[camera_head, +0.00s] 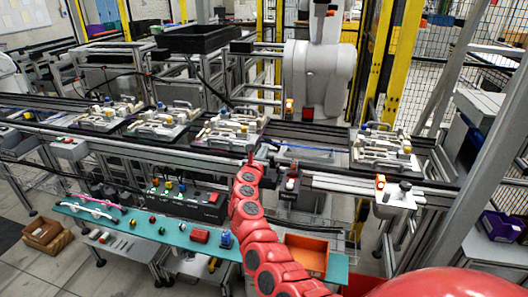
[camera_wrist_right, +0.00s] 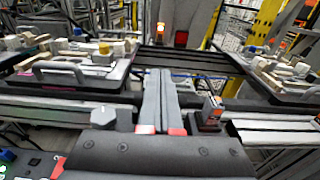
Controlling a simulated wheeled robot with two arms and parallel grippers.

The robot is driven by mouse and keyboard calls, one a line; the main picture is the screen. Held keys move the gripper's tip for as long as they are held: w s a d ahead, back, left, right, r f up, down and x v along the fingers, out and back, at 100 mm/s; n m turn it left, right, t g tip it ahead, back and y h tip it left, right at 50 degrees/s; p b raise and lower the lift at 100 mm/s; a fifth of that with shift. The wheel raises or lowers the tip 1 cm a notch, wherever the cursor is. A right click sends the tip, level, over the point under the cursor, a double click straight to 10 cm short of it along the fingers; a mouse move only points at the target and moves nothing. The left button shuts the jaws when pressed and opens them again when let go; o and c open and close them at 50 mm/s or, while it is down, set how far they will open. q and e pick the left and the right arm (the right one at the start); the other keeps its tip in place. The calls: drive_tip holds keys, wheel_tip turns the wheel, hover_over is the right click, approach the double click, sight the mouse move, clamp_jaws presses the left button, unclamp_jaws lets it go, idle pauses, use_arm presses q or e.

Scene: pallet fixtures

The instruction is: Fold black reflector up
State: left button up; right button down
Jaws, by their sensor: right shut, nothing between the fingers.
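My right gripper (camera_head: 251,157) is at the end of my red arm, over the front rail of the conveyor. In the right wrist view its two grey fingers (camera_wrist_right: 158,74) are together, with nothing between them. A small dark upright block (camera_wrist_right: 212,104) with an orange and light marking stands on the rail just right of the fingers, apart from them. It may be the black reflector, but I cannot tell for sure, nor whether it is folded. A grey knob-like part (camera_wrist_right: 103,117) is left of the fingers. My left gripper is not in view.
Pallets with fixtures stand on the conveyor left (camera_head: 235,131) and right (camera_head: 384,152) of the gripper, with a gap between. A teal bench (camera_head: 130,222) with small parts and an orange bin (camera_head: 307,255) are below. A grey post (camera_head: 480,170) rises at right.

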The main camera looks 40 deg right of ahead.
idle(0.7)
drive_tip(key=p+v, duration=0.1)
drive_tip(key=v, duration=1.6)
drive_tip(key=shift+a, duration=0.2)
drive_tip(key=shift+s+f, duration=0.15)
